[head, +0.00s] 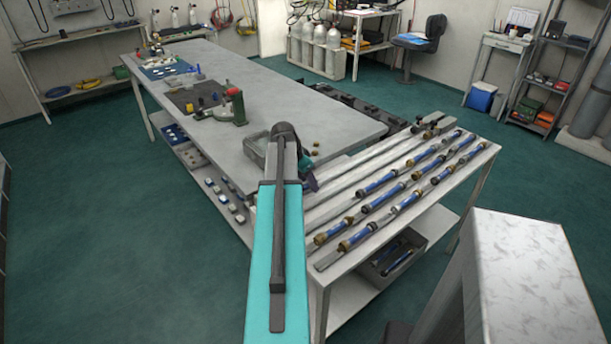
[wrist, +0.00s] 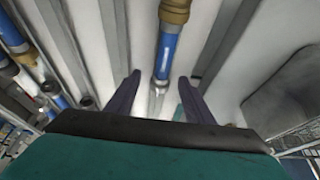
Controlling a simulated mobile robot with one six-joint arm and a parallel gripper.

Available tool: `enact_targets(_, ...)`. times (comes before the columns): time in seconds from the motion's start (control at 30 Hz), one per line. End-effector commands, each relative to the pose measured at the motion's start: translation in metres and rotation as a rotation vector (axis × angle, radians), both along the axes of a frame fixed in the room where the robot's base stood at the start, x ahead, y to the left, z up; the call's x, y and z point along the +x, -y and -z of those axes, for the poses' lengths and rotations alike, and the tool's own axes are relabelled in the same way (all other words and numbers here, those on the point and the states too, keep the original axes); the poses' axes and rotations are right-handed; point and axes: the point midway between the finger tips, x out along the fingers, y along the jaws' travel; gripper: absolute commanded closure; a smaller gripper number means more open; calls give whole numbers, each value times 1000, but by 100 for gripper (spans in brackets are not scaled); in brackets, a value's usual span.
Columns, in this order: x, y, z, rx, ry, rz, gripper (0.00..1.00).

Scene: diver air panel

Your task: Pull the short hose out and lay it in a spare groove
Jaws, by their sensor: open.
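In the wrist view, my gripper (wrist: 159,77) is open, one dark finger on each side of the lower end of a blue hose (wrist: 167,50). This hose has a brass fitting at its top and a slim pale metal end lower down. I see no contact between fingers and hose. In the head view, several blue hoses with brass ends, one of them (head: 378,183), lie in rows on the grooved rack (head: 325,281). I cannot tell which is the short one. Bare grooves (head: 345,178) run along the rack's left side. My arm mostly hides my gripper (head: 308,178) there.
A long grey bench (head: 300,110) adjoins the rack at the left, with a grey tray (head: 256,148) near my gripper. A metal clamp-like part (head: 434,124) sits at the rack's far end. A grey bin (head: 405,255) with blue hoses stands below. A pale block (head: 530,260) stands at right.

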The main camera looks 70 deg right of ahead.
Motion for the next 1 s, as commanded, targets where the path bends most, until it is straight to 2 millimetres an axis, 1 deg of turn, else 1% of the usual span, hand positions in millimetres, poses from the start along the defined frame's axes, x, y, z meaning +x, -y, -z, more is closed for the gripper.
enact_targets(0.17,-1,2,5,0,0,0,52)
enact_targets(0.43,-1,2,6,0,0,-1,52)
enact_targets(0.67,0,1,5,0,0,-1,91)
enact_targets(0.7,0,1,6,0,0,-1,98)
enact_targets(0.73,0,1,6,0,0,-1,100)
enact_targets(1.0,-1,3,6,1,-1,-1,100)
